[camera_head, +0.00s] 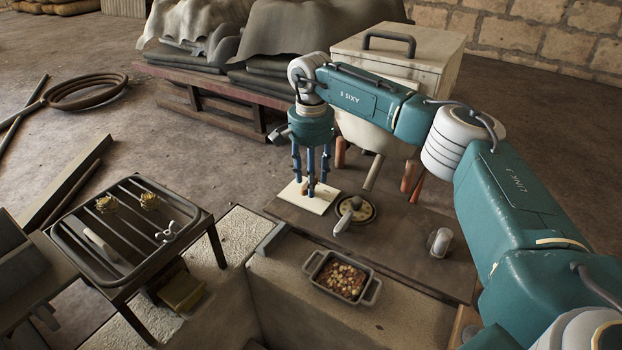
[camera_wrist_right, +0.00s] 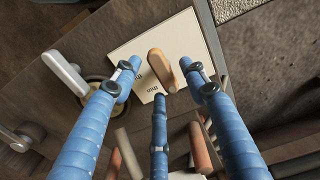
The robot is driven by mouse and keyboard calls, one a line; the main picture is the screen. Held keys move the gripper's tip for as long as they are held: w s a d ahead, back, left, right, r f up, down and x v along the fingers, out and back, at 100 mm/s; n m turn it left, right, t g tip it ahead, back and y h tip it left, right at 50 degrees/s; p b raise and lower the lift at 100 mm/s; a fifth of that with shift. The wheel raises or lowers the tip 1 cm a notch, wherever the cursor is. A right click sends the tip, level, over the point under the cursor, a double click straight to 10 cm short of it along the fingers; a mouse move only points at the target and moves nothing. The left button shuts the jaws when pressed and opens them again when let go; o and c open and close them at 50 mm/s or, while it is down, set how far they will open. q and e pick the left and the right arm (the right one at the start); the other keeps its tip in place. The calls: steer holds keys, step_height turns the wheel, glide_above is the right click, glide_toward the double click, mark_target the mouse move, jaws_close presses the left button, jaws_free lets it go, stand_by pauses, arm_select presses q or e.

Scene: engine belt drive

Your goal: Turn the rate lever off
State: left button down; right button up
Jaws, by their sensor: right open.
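A short tan wooden lever (camera_wrist_right: 161,70) stands on a white plate with small dark markings (camera_wrist_right: 180,40). It is likely the rate lever, but I cannot read its label. The white plate (camera_head: 318,205) lies on the brown bench in the head view. My right gripper (camera_head: 314,190) points down over this plate, with its blue fingers spread. In the right wrist view the open fingers (camera_wrist_right: 157,90) surround the lever's area with nothing held; contact cannot be told. My left gripper is not in view.
A pale-handled lever on a round dial (camera_head: 350,215) is right of the plate, and a metal knob (camera_head: 440,242) farther right. A handled pan of food (camera_head: 341,278) stands in front. A slatted rack (camera_head: 125,230) is at left. A chest (camera_head: 435,50) stands behind.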

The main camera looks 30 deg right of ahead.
step_height(320, 180, up, 12)
steer(key=shift+f, duration=0.2)
steer(key=shift+a, duration=0.1)
stand_by(0.4)
